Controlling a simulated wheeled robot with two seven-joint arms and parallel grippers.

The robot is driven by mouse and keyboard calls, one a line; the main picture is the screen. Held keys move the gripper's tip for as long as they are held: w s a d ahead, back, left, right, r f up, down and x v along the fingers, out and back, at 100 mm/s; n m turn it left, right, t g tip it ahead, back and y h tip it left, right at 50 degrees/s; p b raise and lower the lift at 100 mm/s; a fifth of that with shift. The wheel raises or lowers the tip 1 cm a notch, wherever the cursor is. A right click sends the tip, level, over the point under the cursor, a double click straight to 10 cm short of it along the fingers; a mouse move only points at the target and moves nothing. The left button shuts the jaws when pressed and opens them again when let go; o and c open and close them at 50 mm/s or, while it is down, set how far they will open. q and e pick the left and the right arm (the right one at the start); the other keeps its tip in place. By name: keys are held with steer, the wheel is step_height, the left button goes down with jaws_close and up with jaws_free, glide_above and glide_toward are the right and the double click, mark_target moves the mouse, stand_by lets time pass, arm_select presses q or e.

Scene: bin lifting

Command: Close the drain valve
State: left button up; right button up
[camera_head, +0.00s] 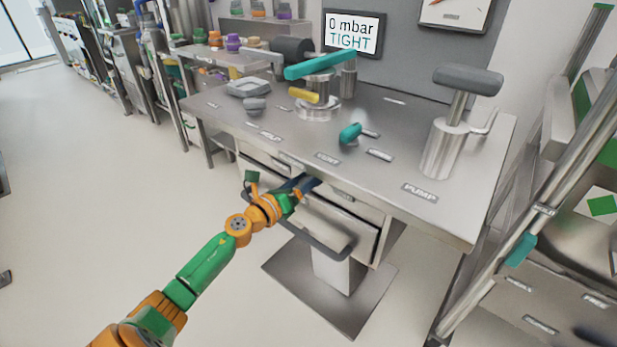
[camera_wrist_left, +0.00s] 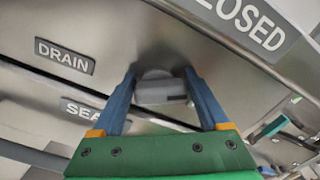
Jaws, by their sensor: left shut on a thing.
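The drain valve's grey handle (camera_wrist_left: 162,92) sits at the bench front near the DRAIN label (camera_wrist_left: 65,55) in the left wrist view. A large CLOSED label (camera_wrist_left: 243,20) is at the upper right. My left gripper (camera_wrist_left: 161,75) has its blue fingers on either side of the handle and is shut on it. In the head view my left gripper (camera_head: 310,181) is at the bench front, just under the top's edge, and the handle is hidden there. My right gripper is not in view.
The steel bench (camera_head: 385,185) carries a teal-levered fixture (camera_head: 318,100), a small teal handle (camera_head: 350,133) and a pump (camera_head: 445,148). A screen (camera_head: 353,34) reads "0 mbar TIGHT". A grey rail (camera_head: 318,247) stands out below the gripper. The floor at left is clear.

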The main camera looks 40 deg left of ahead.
arm_select(q)
steer(key=n, duration=0.2)
steer(key=n+p, duration=0.1)
steer(key=n, duration=0.3)
steer(key=shift+a+f, duration=0.1)
steer(key=shift+a, duration=0.2)
steer(key=n, duration=0.2)
steer(key=n+p, duration=0.1)
steer(key=n, duration=0.2)
steer(key=shift+a+f+n+p, duration=0.1)
steer(key=shift+f+n+p, duration=0.2)
steer(key=o, duration=1.2)
steer(key=shift+o, duration=0.2)
steer(key=s+p, duration=0.1)
steer(key=s, duration=0.6)
steer(key=shift+a, duration=0.3)
